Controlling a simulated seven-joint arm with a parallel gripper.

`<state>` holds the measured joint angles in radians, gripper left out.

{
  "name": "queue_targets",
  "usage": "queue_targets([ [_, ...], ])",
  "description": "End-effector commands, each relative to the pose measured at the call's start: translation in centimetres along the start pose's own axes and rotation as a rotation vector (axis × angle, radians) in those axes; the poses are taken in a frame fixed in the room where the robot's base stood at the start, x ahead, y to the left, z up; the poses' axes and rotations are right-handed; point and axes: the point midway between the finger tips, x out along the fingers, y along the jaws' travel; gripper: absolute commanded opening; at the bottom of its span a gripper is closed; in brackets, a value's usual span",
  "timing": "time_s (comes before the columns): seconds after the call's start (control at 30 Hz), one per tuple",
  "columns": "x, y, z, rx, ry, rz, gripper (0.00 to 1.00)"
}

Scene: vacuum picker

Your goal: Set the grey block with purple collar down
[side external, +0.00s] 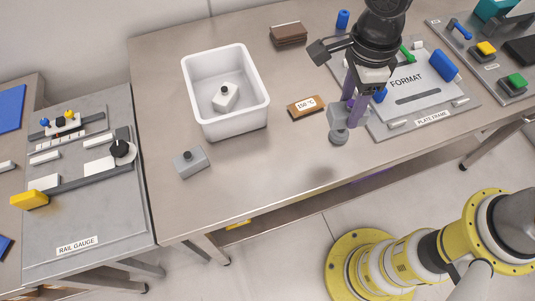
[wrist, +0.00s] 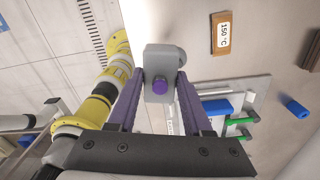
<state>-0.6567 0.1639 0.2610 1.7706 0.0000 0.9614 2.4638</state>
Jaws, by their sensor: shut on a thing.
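My gripper (side external: 350,110) is shut on the grey block with purple collar (side external: 338,121). In the side view it is in front of the plate frame, near the table's front edge. A soft shadow on the table below suggests the block is held above the surface. In the wrist view the grey block (wrist: 158,58) sits between my purple fingers (wrist: 158,88), with its round purple part facing the camera. A rounded grey part shows at its far end. The collar is hidden in the side view.
A grey block with a black knob (side external: 191,162) stands on the table (side external: 250,190). A white bin (side external: 262,103) holds a pale block (side external: 225,96). A "150 °C" wooden plate (side external: 306,105) lies nearby. The plate frame (side external: 450,105) is at right. The front middle is clear.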

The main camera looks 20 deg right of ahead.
Motion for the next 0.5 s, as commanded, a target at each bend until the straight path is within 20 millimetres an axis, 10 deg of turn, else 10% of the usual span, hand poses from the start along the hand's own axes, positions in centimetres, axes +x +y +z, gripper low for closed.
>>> queue_targets([
  [0.2, -0.6, 5.6, 2.0, -0.145, -0.006, -0.007, 0.00],
  [0.5, 0.4, 5.7, 5.0, -0.185, -0.008, -0.009, 0.00],
])
